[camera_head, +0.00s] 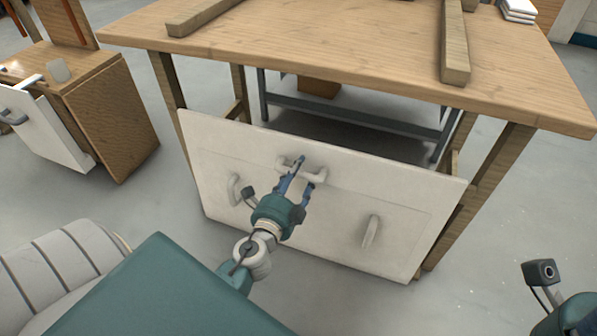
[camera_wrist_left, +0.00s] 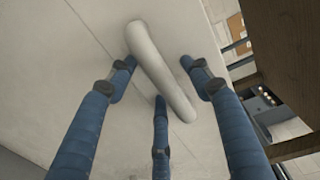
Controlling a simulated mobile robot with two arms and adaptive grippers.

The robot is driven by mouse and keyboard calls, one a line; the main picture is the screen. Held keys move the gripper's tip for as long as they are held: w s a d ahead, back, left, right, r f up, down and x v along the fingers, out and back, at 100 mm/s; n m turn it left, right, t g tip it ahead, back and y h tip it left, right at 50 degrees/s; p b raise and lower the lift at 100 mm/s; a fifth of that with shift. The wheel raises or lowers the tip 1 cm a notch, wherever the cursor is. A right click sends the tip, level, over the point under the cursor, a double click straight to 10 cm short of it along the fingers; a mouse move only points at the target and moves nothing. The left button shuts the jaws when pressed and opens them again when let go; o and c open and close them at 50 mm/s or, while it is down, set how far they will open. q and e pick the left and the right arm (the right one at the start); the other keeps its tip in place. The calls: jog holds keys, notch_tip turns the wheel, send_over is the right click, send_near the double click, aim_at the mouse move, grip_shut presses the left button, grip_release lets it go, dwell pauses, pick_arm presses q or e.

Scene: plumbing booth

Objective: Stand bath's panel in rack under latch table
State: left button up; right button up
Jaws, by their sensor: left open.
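The bath's panel (camera_head: 330,222), a large off-white board with several handles, stands on its long edge at the front of the wooden table (camera_head: 340,45), below the tabletop. It looks slightly tilted. Its upper middle handle (camera_head: 318,176) is at my left gripper (camera_head: 303,176). In the left wrist view the open fingers (camera_wrist_left: 160,78) are spread around a white handle bar (camera_wrist_left: 162,72), not closed on it. Whether they touch it I cannot tell. Wooden pieces (camera_head: 236,110) show behind the panel's upper edge; the rack's lower part is hidden. My right gripper is out of view.
Two wooden beams (camera_head: 454,45) lie on the tabletop. A grey metal frame (camera_head: 350,115) stands beyond the panel, under the table. A wooden cabinet (camera_head: 112,115) with a white front (camera_head: 45,130) is at the left. The grey floor (camera_head: 490,240) at the right is mostly clear.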

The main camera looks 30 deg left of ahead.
pick_arm(q)
jog(key=v, duration=1.2)
jog(key=shift+r, duration=0.2)
jog(key=shift+w, duration=0.1)
